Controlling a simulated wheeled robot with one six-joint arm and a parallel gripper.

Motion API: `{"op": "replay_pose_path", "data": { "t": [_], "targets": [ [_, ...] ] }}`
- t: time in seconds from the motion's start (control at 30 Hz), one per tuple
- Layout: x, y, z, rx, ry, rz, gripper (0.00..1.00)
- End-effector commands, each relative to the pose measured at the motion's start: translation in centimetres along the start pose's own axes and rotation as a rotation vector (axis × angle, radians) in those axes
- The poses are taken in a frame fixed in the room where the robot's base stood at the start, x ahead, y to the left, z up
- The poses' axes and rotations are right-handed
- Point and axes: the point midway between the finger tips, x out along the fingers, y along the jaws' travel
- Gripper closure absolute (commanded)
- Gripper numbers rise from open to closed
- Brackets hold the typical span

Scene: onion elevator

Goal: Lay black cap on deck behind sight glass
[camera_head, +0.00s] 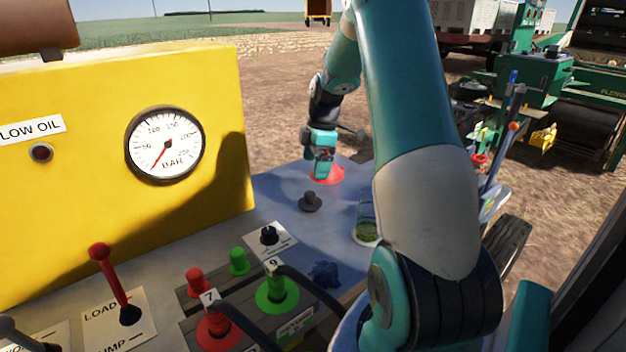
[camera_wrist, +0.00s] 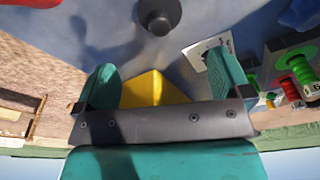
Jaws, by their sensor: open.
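The black cap (camera_head: 310,202), a small dark knobbed piece, sits on the grey-blue deck (camera_head: 285,190). It also shows at the top of the wrist view (camera_wrist: 158,14), beyond my fingertips. The sight glass (camera_head: 367,230), a clear vessel with green at its bottom, stands to the right of the cap, partly hidden by my arm. My gripper (camera_head: 321,168) is over the far part of the deck by a red disc, beyond the cap in the head view. Its teal fingers (camera_wrist: 165,75) are spread and empty in the wrist view, apart from the cap.
A red disc (camera_head: 328,175) lies at the deck's far side. A black selector knob (camera_head: 268,235), numbered red and green couplings with hoses, and a dark blue rag (camera_head: 324,274) are nearer. The yellow panel with its gauge (camera_head: 166,145) rises on the left.

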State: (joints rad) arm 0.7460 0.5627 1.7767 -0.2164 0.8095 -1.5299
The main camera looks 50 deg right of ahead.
Motion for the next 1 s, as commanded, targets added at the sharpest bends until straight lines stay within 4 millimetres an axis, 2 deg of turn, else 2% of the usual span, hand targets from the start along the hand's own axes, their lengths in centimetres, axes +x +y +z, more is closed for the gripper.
{"op": "replay_pose_path", "data": {
  "t": [0.17,0.23,0.27,0.37,0.47,0.5,0.53,0.57,0.6,0.63,0.7,0.8,0.9,1.0],
  "targets": [
    [-0.9,0.0,0.0,0.000,0.000,0.000,0.04],
    [-1.1,-0.2,-0.7,0.000,0.002,0.000,0.04],
    [-1.2,-0.5,-1.4,0.002,0.004,0.000,0.04],
    [-2.3,-2.5,-6.1,0.018,0.018,0.001,0.04],
    [-3.8,-7.4,-13.5,0.054,0.048,-0.009,0.04],
    [-4.5,-10.3,-16.4,0.076,0.061,-0.019,0.04],
    [-4.9,-12.7,-18.4,0.093,0.072,-0.030,0.04],
    [-5.3,-15.2,-20.2,0.112,0.082,-0.041,0.04],
    [-5.7,-18.8,-22.2,0.138,0.096,-0.059,0.04],
    [-6.0,-21.5,-23.3,0.158,0.103,-0.074,0.04],
    [-6.5,-27.6,-25.0,0.202,0.117,-0.114,0.04],
    [-6.8,-34.6,-25.4,0.259,0.122,-0.169,0.04],
    [-6.8,-38.9,-24.7,0.301,0.116,-0.209,0.04],
    [-6.8,-40.9,-24.2,0.326,0.112,-0.229,0.04]
  ]
}}
